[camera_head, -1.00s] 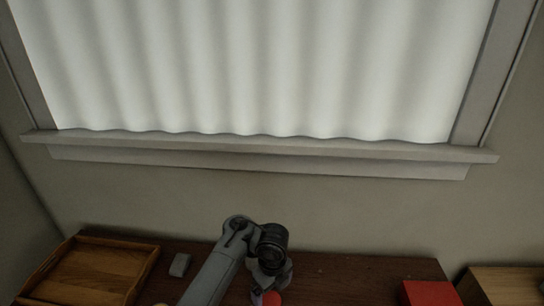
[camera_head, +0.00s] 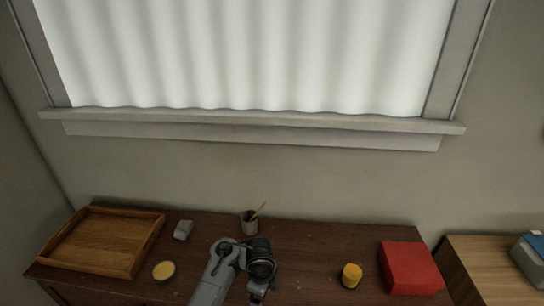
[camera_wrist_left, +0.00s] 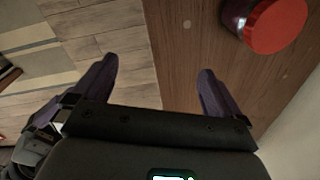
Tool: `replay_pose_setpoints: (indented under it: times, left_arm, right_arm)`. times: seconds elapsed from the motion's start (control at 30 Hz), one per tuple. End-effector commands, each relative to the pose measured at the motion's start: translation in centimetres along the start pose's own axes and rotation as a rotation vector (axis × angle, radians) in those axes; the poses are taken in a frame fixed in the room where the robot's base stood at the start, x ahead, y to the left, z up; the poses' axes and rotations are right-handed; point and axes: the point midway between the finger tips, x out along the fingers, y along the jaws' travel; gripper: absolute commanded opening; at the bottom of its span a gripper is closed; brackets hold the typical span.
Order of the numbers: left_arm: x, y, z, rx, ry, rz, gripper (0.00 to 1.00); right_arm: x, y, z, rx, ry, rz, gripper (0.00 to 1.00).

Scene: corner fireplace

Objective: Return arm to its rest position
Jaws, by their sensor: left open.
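My left arm comes up from the bottom edge in the head view, over the front of the dark wooden table (camera_head: 315,243). Its wrist bends down, and the fingers are hard to make out there. In the left wrist view my left gripper (camera_wrist_left: 157,70) is open, with its two purple fingers apart and nothing between them. A jar with a red lid (camera_wrist_left: 277,24) stands on the wood at the upper right of that view, apart from the fingers. I cannot make this jar out in the head view now. My right gripper is not in view.
A wooden tray (camera_head: 148,246), a small grey object (camera_head: 183,230), a yellow-topped round tin (camera_head: 164,271), a grey cup (camera_head: 249,226), a yellow-lidded jar (camera_head: 351,276) and a red box (camera_head: 410,268) are on the table. A lighter wooden surface (camera_head: 478,270) is at right.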

Motion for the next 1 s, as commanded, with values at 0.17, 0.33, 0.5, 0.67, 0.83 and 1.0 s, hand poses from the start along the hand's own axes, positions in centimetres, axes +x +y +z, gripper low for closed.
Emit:
replay_pose_setpoints:
  times: [0.17, 0.33, 0.5, 0.67, 0.83, 1.0]
  left_arm:
    - [4.2, 3.3, 1.9, -0.282, 0.003, -0.038, 1.00]
    - [7.2, 8.9, 3.9, -0.629, 0.002, -0.087, 1.00]
    - [8.1, 16.1, 5.3, -0.963, 0.001, -0.137, 1.00]
    - [6.8, 23.5, 5.9, -1.254, 0.009, -0.186, 1.00]
    - [3.9, 29.8, 5.8, -1.492, 0.032, -0.227, 1.00]
    - [0.9, 34.3, 5.3, -1.658, 0.062, -0.255, 1.00]
  right_arm:
    - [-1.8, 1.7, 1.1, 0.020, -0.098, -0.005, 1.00]
    - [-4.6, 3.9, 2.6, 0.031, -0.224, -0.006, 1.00]
    - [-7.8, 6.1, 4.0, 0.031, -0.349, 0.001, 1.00]
    - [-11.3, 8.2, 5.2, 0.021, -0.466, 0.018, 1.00]
    - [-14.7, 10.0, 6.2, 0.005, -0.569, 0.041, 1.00]
    - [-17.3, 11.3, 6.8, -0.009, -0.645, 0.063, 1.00]
